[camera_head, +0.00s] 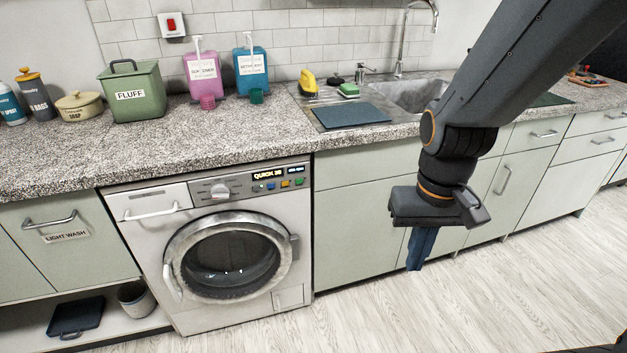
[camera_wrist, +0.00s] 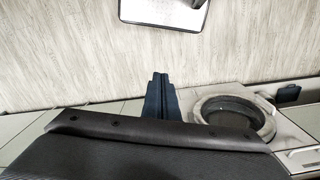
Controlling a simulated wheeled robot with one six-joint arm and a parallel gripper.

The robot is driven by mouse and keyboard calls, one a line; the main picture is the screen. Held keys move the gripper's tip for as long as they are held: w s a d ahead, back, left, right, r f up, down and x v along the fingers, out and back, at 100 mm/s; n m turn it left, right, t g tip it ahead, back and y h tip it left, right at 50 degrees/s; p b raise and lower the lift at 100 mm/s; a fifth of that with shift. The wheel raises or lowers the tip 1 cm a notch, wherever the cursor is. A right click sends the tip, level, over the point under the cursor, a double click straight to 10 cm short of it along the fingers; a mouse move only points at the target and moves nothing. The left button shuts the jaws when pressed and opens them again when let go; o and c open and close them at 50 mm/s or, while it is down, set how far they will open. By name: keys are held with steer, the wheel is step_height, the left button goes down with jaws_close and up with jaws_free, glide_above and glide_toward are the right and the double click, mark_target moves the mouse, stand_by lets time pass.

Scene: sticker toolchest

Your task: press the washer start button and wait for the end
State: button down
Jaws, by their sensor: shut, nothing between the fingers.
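The washer (camera_head: 155,255) stands under the counter with its round door (camera_head: 230,257) closed. Its display (camera_head: 268,175) reads "QUICK 30". A row of small coloured buttons (camera_head: 285,183) sits below the display, right of the dial (camera_head: 219,190). Which one is the start button is too small to tell. My gripper (camera_head: 420,265) is shut and empty, pointing down in front of the cabinets to the right of the washer and apart from it. In the wrist view, my gripper's blue fingers (camera_wrist: 158,100) are together, and the washer's door (camera_wrist: 238,115) shows to the right.
The counter (camera_head: 270,130) holds a green "FLUFF" bin (camera_head: 132,97), pink (camera_head: 203,70) and blue (camera_head: 251,70) pump bottles, and a blue mat (camera_head: 350,115). A "LIGHT WASH" drawer (camera_head: 65,235) is left of the washer. The floor (camera_head: 460,310) in front is clear.

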mark_target(299, 181)
steer(key=shift+w, duration=0.1)
steer(key=w+a+f+m+t+p, duration=0.2)
steer(key=w+p, duration=0.1)
steer(key=w, duration=0.7)
steer(key=w+a+f+m+t+p, duration=0.2)
steer(key=w+t+p, duration=0.15)
steer(key=w, duration=0.65)
steer(key=w+a+f+m+t+y+p, duration=0.1)
steer(key=w+a+f+m+y+p, duration=0.1)
steer(key=a, duration=0.5)
steer(key=w+a+f+m+t+y+p, duration=0.1)
steer(key=w+a+f+y+p, duration=0.3)
steer(key=a, duration=0.3)
steer(key=shift+w+f+m, duration=0.4)
steer(key=shift+w+f, duration=0.05)
steer(key=shift+w, duration=0.1)
steer(key=shift+w, duration=0.1)
steer(key=shift+w+a+b, duration=0.4)
steer(key=shift+w+b, duration=0.15)
steer(key=shift+w, duration=0.85)
steer(key=shift+w+a+b, duration=0.4)
steer(key=shift+w+b, duration=0.2)
steer(key=shift+w, duration=0.75)
steer(key=shift+w+a+b, duration=0.4)
steer(key=shift+w+b, duration=0.15)
steer(key=shift+w, duration=0.85)
